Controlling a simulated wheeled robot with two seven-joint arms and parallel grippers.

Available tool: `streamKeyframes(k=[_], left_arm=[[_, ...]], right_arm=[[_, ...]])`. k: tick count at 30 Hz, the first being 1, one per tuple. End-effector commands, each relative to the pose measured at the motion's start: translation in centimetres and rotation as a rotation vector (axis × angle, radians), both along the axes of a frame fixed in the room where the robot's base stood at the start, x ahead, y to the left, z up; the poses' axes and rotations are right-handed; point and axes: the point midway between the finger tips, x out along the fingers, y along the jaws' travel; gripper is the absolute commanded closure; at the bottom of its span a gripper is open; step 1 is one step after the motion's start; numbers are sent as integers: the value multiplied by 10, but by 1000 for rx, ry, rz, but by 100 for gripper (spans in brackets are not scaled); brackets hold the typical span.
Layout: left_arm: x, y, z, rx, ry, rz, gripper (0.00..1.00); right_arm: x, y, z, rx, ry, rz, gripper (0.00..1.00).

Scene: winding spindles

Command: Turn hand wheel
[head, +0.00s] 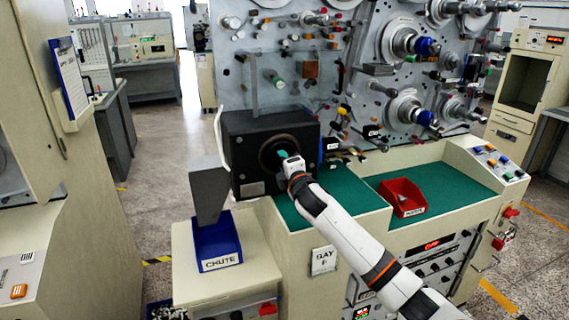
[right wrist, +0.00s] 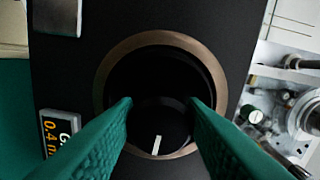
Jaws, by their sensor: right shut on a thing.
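The hand wheel (right wrist: 160,120) is a black round knob with a white mark, set inside a bronze ring (right wrist: 158,39) on the front of a black box (head: 238,135). The mark points down and slightly left in the right wrist view. My right gripper (head: 282,155) reaches the wheel from the front; its green fingers (right wrist: 160,103) stand on either side of the knob and are shut on it. In the head view the gripper hides part of the wheel. My left gripper is not in view.
A blue bin (head: 218,242) marked CHUTE stands under a grey chute (head: 209,190), left of the box. A red bin (head: 403,197) sits on the green worktop (head: 455,190) to the right. A panel (head: 300,65) with spindles rises behind. Open floor lies left.

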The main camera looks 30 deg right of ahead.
Motion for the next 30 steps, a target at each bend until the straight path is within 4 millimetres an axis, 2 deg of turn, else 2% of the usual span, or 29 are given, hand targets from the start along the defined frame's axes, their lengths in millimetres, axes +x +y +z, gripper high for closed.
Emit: streamKeyframes(k=[12, 28, 29, 30], left_arm=[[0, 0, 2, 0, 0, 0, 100], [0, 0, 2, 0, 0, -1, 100], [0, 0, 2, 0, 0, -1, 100], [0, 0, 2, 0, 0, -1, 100]], right_arm=[[0, 0, 0, 168, -38, -1, 86], [0, 0, 0, 185, -43, -1, 86], [0, 0, -1, 185, -43, -1, 58], [0, 0, 0, 185, -43, -1, 51]])
